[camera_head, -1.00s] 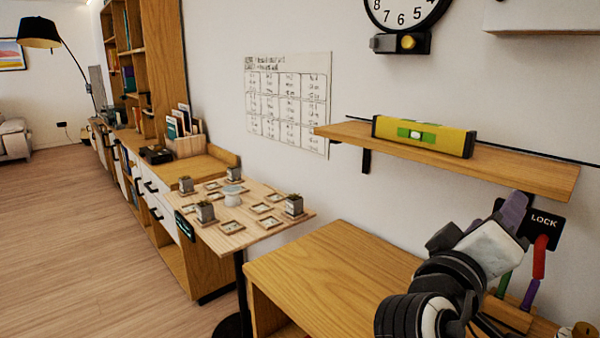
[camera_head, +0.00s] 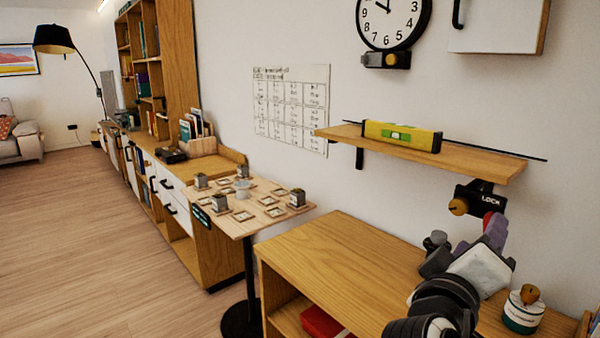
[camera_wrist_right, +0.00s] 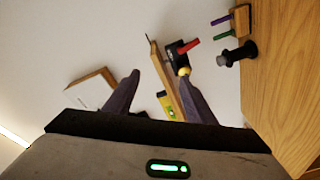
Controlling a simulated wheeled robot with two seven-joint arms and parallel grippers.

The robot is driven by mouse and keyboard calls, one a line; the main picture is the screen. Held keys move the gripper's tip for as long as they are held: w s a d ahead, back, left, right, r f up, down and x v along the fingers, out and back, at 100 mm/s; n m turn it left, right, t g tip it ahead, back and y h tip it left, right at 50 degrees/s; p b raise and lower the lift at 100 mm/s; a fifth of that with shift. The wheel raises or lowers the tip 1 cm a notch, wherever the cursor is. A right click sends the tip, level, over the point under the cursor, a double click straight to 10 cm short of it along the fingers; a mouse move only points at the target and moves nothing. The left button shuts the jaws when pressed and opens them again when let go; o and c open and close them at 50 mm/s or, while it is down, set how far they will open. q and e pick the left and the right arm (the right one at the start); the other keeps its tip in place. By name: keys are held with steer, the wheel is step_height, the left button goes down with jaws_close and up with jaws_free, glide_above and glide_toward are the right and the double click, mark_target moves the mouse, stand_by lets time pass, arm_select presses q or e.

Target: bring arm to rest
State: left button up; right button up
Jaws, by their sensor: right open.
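My right arm comes in at the lower right of the head view, with its gripper (camera_head: 485,240) above the wooden cabinet top (camera_head: 335,255) and below the wall shelf. The gripper has a pale body and purple-grey fingers. In the right wrist view the fingers of my right gripper (camera_wrist_right: 158,85) stand apart with nothing held between them. In the head view one finger partly hides a red handle (camera_head: 488,218) below the black LOCK plate (camera_head: 483,199); I cannot tell there whether they touch. My left gripper is in neither view.
A yellow level (camera_head: 402,137) lies on the wall shelf (camera_head: 470,160). A white-and-green jar with an orange knob (camera_head: 523,308) stands right of my arm. Floor on the left (camera_head: 90,240) is clear.

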steer(key=a+f+n+g+y+b, duration=0.1)
steer(key=a+f+n+y+b, duration=0.3)
steer(key=f, duration=1.1)
steer(key=a+f+y+p, duration=0.1)
steer(key=a+f+y, duration=0.3)
steer(key=f, duration=1.1)
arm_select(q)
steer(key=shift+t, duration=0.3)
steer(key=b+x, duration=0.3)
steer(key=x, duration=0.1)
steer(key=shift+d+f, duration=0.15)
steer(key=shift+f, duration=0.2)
arm_select(e)
steer(key=s+a+f+m+g+y, duration=0.1)
steer(key=s+f+m+g+y, duration=0.1)
steer(key=s+f, duration=0.8)
steer(key=s+a+f+m+g+y, duration=0.2)
steer(key=s+f+m+y, duration=0.1)
steer(key=s+f, duration=0.8)
step_height(320, 180, down, 2)
steer(key=shift+s+a+y, duration=0.25)
steer(key=shift+y, duration=0.65)
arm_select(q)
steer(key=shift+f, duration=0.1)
